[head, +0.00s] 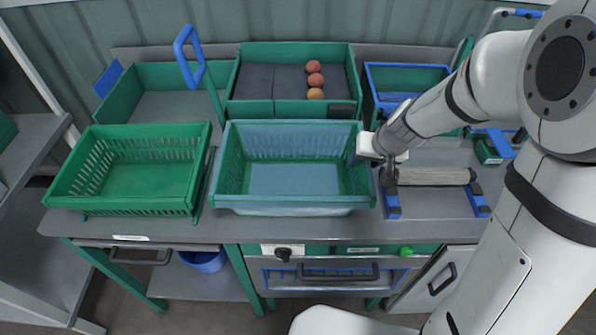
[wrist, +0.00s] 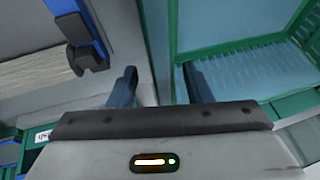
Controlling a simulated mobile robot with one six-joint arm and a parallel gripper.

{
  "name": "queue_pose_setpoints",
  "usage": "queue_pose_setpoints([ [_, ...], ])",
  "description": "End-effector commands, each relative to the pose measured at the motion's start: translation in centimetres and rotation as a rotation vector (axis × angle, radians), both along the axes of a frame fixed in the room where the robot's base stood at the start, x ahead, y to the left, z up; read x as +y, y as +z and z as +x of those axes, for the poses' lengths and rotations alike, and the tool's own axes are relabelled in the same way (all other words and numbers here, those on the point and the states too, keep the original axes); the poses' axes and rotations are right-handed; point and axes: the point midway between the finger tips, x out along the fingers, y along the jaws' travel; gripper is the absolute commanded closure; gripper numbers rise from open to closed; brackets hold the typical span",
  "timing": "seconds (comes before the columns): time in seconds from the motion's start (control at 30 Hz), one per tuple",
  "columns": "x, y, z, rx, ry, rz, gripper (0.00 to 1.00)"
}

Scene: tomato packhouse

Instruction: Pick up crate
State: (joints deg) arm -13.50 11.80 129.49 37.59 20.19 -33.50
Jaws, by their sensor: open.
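A blue-green crate (head: 290,207) with slatted walls stands empty on the grey bench, in the middle of the head view. My gripper (head: 376,160) is at its right-hand wall. In the wrist view the crate (wrist: 250,40) fills the upper right, and its side wall runs down between the two open fingers of my gripper (wrist: 160,85). One finger appears on the inner side of the wall and the other on the outer side. I cannot tell whether either finger touches it. A second crate, green and slatted (head: 195,190), stands empty to the left.
A wooden-looking roller (head: 432,176) in a blue-ended frame lies right of the crate. Behind stand a green tray (head: 296,110) with a few round orange-red tomatoes (head: 314,80), a blue-rimmed bin (head: 408,66) and a blue handle (head: 183,62). The bench front edge is clear.

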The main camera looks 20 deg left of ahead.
Motion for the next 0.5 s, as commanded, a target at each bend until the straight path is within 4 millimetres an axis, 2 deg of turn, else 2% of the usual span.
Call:
queue_pose_setpoints([
  [0.43,0.04,-0.14,0.0,0.0,0.001,0.0,0.55],
  [0.5,0.05,-0.15,0.0,0.0,0.001,0.0,0.59],
])
